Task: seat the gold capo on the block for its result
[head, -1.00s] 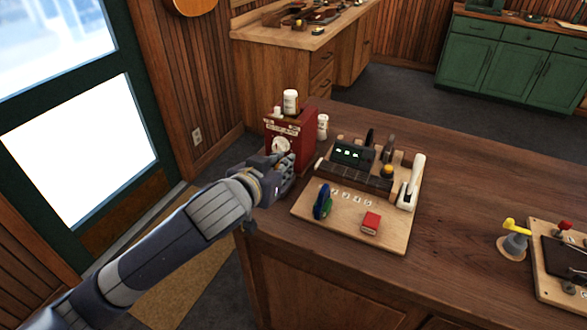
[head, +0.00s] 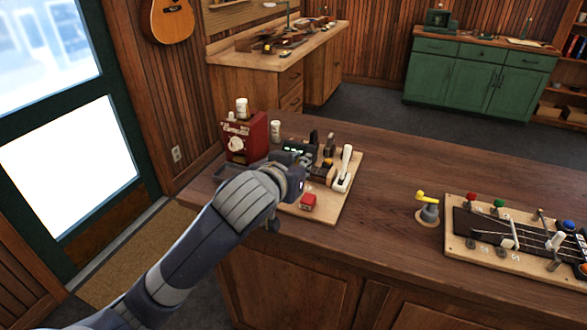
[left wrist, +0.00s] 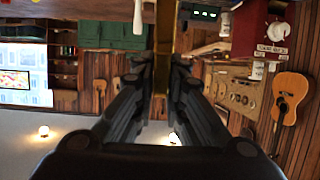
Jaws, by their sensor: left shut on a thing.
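My left gripper (head: 298,172) is over the wooden board (head: 341,194) at the counter's left end. In the left wrist view its fingers (left wrist: 163,75) are shut on a narrow gold piece (left wrist: 162,40), which looks like the gold capo. In the head view the hand hides the held piece. Behind the hand is a dark unit with a green-lit display (head: 297,149); the display also shows in the wrist view (left wrist: 204,13). I cannot tell which part is the block for the capo. My right gripper is not in view.
A white lever (head: 344,168) rises at the board's right. Farther right are a yellow-topped stand (head: 428,208) and a fretboard jig (head: 510,235). Counter between is clear.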

